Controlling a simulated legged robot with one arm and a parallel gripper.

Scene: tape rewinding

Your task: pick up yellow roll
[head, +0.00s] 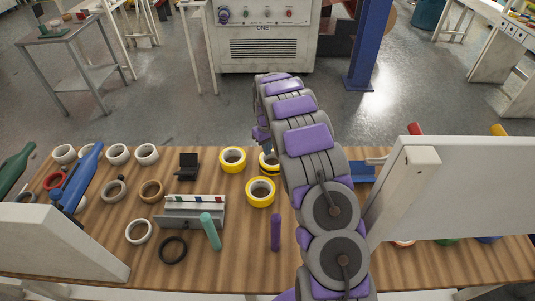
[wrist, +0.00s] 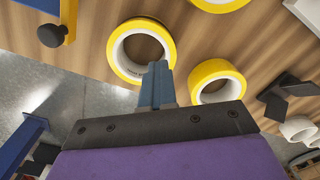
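Three yellow rolls with white cores lie flat on the wooden table. In the head view, one is at the back (head: 233,153), one is nearer the front (head: 261,203), and one is partly hidden behind my arm (head: 264,168). In the wrist view, the largest-looking yellow roll (wrist: 120,58) is just beyond my gripper (wrist: 158,70), another roll (wrist: 238,75) is to its right, and a third (wrist: 220,5) is cut off at the top. My gripper's blue fingers are together, with nothing visible between them. Their tips overlap the roll's rim in the picture; I cannot tell whether they touch it.
White rolls (head: 117,146) and a tan roll (head: 152,183) lie on the left of the table (head: 110,275). A small black stand (head: 188,173), a grey rack (head: 190,222), and green (head: 211,238) and purple (head: 275,240) cylinders stand nearby. White panels flank the table.

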